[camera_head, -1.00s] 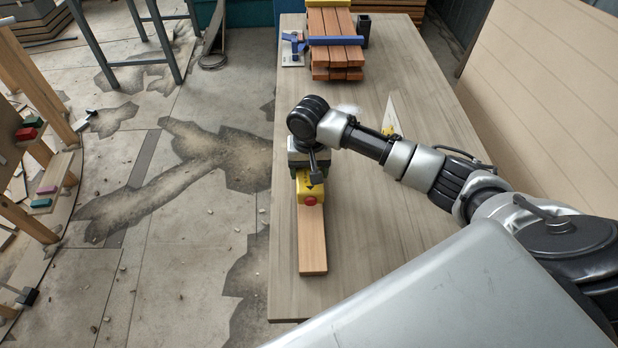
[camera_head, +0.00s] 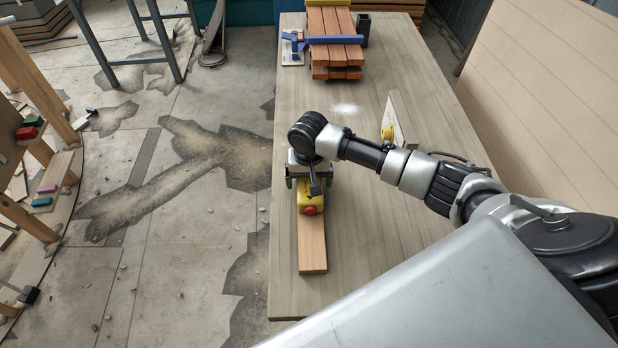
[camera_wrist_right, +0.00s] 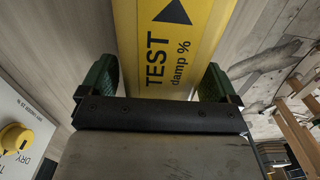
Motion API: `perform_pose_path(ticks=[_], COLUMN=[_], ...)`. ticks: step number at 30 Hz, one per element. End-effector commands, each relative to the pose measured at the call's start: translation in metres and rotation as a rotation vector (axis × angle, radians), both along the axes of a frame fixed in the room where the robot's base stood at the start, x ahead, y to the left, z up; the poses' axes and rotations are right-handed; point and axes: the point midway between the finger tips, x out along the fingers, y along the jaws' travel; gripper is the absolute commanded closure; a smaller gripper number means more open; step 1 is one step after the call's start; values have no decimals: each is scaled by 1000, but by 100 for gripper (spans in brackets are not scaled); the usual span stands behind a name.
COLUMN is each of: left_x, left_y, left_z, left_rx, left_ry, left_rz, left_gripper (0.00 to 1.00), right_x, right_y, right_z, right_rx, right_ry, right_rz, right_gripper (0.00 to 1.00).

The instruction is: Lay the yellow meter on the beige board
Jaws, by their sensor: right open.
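The yellow meter (camera_head: 310,198), with a red knob at its near end, is on the beige board (camera_head: 312,243), a narrow wooden plank lying on the workbench. My right gripper (camera_head: 309,180) is open above the meter's far part and hides that part in the head view. In the right wrist view the meter (camera_wrist_right: 172,45) shows the words "TEST" and "damp %". It lies between the two green fingers (camera_wrist_right: 158,88), with small gaps beside it. I cannot tell exactly how the meter's hidden underside meets the board. My left gripper is not in view.
A pale upright panel with a yellow dial (camera_head: 388,132) stands right of my right wrist; the dial also shows in the wrist view (camera_wrist_right: 15,137). A stack of reddish bars (camera_head: 335,55) with a blue clamp (camera_head: 335,40) is at the workbench's (camera_head: 400,235) far end. The near right bench is clear.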

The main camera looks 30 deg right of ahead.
Motion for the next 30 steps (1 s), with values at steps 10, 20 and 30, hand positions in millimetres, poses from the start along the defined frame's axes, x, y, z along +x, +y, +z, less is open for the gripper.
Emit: perform_pose_path(ticks=[10,20,30], left_x=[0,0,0], left_y=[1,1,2], left_z=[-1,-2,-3], left_rx=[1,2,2], left_ry=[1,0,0], left_rz=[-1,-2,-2], left_gripper=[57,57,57], right_x=[1,1,0], right_y=[0,0,0], right_z=[22,91,123], right_rx=[2,1,0], right_ry=[-3,-4,0], right_rz=[0,0,-1], right_gripper=[9,9,9])
